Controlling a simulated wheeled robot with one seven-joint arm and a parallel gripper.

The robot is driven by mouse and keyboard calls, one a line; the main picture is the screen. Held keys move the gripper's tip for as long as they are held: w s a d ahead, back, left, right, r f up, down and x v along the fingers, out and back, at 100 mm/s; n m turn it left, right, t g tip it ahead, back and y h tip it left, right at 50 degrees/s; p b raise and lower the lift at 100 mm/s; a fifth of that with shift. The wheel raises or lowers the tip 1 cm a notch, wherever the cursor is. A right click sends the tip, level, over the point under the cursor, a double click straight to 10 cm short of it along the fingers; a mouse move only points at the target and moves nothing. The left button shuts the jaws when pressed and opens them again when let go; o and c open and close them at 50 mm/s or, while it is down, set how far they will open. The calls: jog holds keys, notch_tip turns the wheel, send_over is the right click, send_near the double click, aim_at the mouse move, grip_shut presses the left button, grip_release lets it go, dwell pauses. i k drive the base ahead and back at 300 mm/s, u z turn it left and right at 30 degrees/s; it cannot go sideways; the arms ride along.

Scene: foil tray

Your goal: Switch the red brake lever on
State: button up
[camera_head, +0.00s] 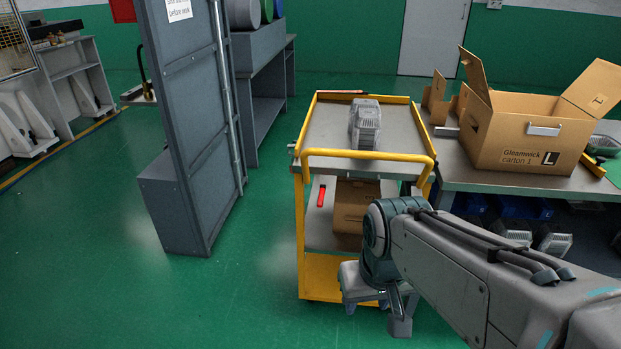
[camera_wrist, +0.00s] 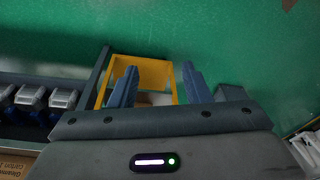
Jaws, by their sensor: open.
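A yellow cart (camera_head: 302,238) with grey shelves stands in the middle of the head view. A small red bar (camera_head: 321,196) shows upright at the left of its lower level, beside a cardboard box; it looks like the brake lever, but its setting cannot be told. No red lever shows in the wrist view. My gripper (camera_head: 375,308) hangs low at the front of the cart in the head view, pointing down. In the wrist view my gripper (camera_wrist: 160,84) has its two blue-grey fingers wide apart with nothing between them, and the yellow cart frame (camera_wrist: 146,62) lies beyond them.
An open carton (camera_head: 520,135) stands on the workbench (camera_head: 470,180) at right. A grey metal door panel (camera_head: 195,110) stands left of the cart. Green floor (camera_head: 110,250) is clear at the left front.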

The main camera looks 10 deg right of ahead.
aim_at(322, 188)
jog(key=k, duration=0.65)
jog(key=u, duration=0.75)
jog(key=i, duration=1.45)
jog(key=z, duration=0.7)
